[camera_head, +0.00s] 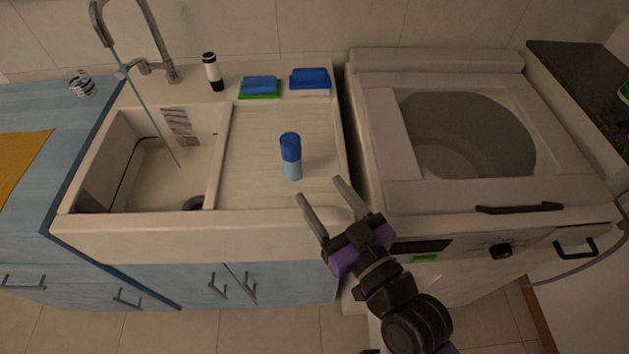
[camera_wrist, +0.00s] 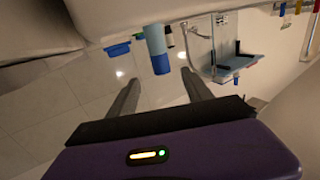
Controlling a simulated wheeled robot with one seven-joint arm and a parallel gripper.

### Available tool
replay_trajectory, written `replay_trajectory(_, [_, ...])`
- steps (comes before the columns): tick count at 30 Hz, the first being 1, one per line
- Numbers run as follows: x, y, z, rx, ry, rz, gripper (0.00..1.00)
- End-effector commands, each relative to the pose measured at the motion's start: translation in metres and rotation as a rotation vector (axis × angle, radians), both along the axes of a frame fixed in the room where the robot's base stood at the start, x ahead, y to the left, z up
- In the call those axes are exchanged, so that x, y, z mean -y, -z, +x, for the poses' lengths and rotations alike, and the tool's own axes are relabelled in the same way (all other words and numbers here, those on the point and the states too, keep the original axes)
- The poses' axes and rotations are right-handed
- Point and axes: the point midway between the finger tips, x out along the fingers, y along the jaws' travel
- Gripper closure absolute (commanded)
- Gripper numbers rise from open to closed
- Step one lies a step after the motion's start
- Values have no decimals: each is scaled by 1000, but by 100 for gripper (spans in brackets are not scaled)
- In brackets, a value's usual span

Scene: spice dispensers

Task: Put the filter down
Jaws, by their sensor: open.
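A small cylinder (camera_head: 291,158) with a dark blue top and light blue lower body stands upright on the sink's drainboard (camera_head: 255,185). It is the likeliest thing to be the filter, but I cannot be sure. My gripper (camera_head: 320,189) is open and empty, just in front of the cylinder and to its right, near the sink's front edge. In the wrist view, the cylinder (camera_wrist: 157,50) appears upside down beyond my open fingers (camera_wrist: 161,82), between their lines and apart from them. Nothing is held.
The sink basin (camera_head: 150,165) with a tall faucet (camera_head: 160,45) lies left. A top-loading washer (camera_head: 375,120) with an open drum is right. The drainboard around the cylinder is clear.

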Motion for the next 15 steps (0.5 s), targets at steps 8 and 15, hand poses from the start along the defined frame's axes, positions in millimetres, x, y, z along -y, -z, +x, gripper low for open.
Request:
replay_trajectory(8, [3,-1,-6,1,0,0,41])
replay_trajectory(15, [20,11,-20,-17,31,-12,41])
